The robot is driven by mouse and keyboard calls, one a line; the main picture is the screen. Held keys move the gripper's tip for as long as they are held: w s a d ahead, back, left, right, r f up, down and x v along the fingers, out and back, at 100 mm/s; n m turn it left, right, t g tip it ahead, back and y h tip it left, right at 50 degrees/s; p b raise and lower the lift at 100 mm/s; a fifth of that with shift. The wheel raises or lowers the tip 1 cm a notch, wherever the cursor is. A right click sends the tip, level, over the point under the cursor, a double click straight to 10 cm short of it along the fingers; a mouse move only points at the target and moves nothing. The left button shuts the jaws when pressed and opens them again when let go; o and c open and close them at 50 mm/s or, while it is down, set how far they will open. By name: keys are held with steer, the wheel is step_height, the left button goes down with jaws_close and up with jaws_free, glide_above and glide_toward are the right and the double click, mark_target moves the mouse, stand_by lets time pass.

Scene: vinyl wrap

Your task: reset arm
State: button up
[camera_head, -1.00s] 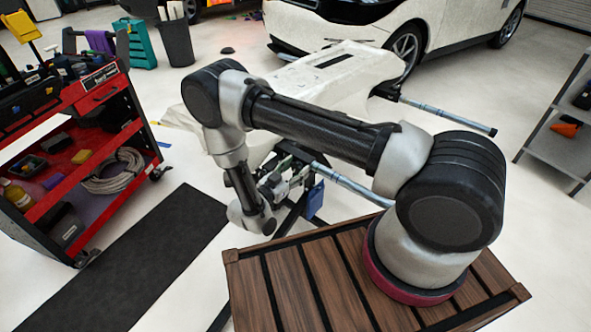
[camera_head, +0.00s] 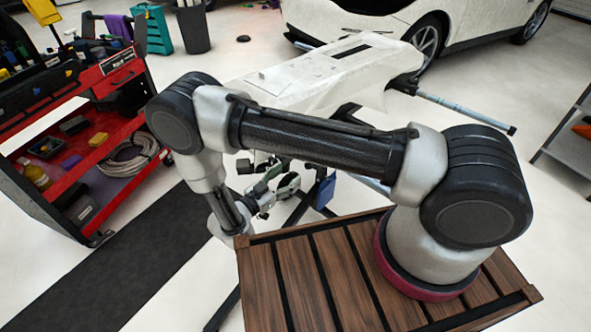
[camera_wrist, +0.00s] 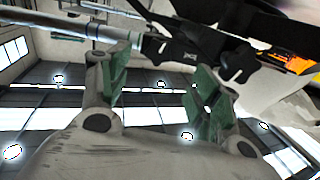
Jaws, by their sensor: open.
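My arm is bent over the slatted wooden top, with its elbow at the left and its forearm hanging down. My gripper (camera_head: 275,190) is beyond the wooden top's far left corner, partly hidden by my wrist. In the wrist view my gripper (camera_wrist: 160,85) shows two green-padded fingers spread apart with nothing between them. A white panel (camera_head: 335,72) lies on a stand (camera_head: 348,112) beyond my gripper. In the wrist view a grey tube and dark fittings lie close behind the fingertips; I cannot tell whether they touch.
A red tool cart (camera_head: 120,130) stands at the left by a dark floor mat (camera_head: 120,262). A white car (camera_head: 385,22) is at the back, and a grey shelf (camera_head: 570,150) at the right. The wooden top (camera_head: 262,290) is bare apart from my arm's base. Open floor lies at the right.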

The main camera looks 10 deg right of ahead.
steer(key=shift+s+a, duration=0.25)
steer(key=shift+a, duration=0.1)
stand_by(0.3)
